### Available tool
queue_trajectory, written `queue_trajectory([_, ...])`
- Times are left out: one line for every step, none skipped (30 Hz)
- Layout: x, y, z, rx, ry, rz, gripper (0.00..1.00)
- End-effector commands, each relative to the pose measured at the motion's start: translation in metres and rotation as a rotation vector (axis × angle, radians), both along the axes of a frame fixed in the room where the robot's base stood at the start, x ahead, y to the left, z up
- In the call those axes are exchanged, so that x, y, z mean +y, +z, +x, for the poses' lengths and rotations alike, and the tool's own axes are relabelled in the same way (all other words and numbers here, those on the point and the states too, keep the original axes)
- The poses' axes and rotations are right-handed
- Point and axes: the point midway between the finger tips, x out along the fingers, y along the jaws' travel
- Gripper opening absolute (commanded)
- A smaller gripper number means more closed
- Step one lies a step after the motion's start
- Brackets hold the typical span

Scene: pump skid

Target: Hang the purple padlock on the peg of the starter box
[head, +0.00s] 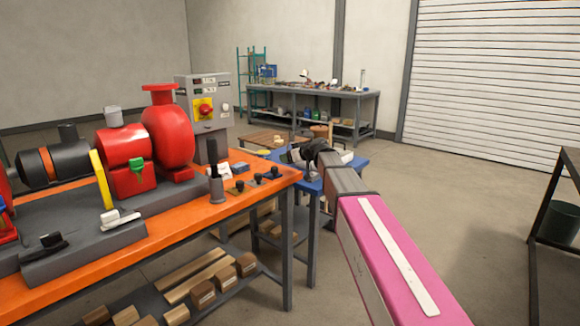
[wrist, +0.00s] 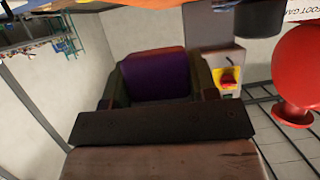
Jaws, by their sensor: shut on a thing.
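The purple padlock (wrist: 155,75) is between the fingers of my gripper (wrist: 155,85) in the wrist view; its shackle is hard to make out. In the head view my gripper (head: 296,156) is beyond the right end of the orange bench, and I cannot make out the padlock there. The grey starter box (head: 203,92) stands at the back of the orange bench, left of my gripper and apart from it. It has a red knob on a yellow plate. The box also shows in the wrist view (wrist: 212,63), behind the padlock. I cannot clearly identify its peg.
A red pump (head: 168,135) stands on the orange bench (head: 262,170), left of the starter box. Several small dark-knobbed pieces and a grey cylinder (head: 216,187) are near the bench's right end. A blue table (head: 352,166) is below my gripper. Open floor lies to the right.

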Motion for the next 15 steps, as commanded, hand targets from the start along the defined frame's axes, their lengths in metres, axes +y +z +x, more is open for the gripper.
queue_trajectory([-0.003,-0.002,0.004,0.0,-0.001,0.0,0.21])
queue_trajectory([-0.004,-0.003,0.005,0.0,0.0,0.0,0.21])
queue_trajectory([-0.005,-0.004,0.005,-0.001,0.0,0.0,0.21])
queue_trajectory([-0.005,-0.005,0.005,-0.001,0.0,0.0,0.21])
queue_trajectory([-0.005,-0.006,0.005,-0.001,0.0,0.001,0.21])
queue_trajectory([-0.005,-0.008,0.005,0.0,0.001,0.001,0.21])
queue_trajectory([-0.005,-0.011,0.005,0.0,0.001,0.001,0.21])
queue_trajectory([-0.005,-0.014,0.005,0.001,0.001,0.001,0.21])
queue_trajectory([-0.005,-0.02,0.005,0.002,0.0,0.001,0.21])
queue_trajectory([-0.005,-0.024,0.004,0.002,0.0,0.001,0.21])
queue_trajectory([-0.005,-0.028,0.004,0.002,0.001,0.0,0.21])
queue_trajectory([-0.005,-0.033,0.004,0.002,0.001,0.0,0.21])
queue_trajectory([-0.005,-0.036,0.004,0.002,0.001,0.0,0.21])
queue_trajectory([-0.005,-0.038,0.005,0.001,0.001,0.001,0.21])
queue_trajectory([-0.005,-0.04,0.005,0.001,0.001,0.001,0.21])
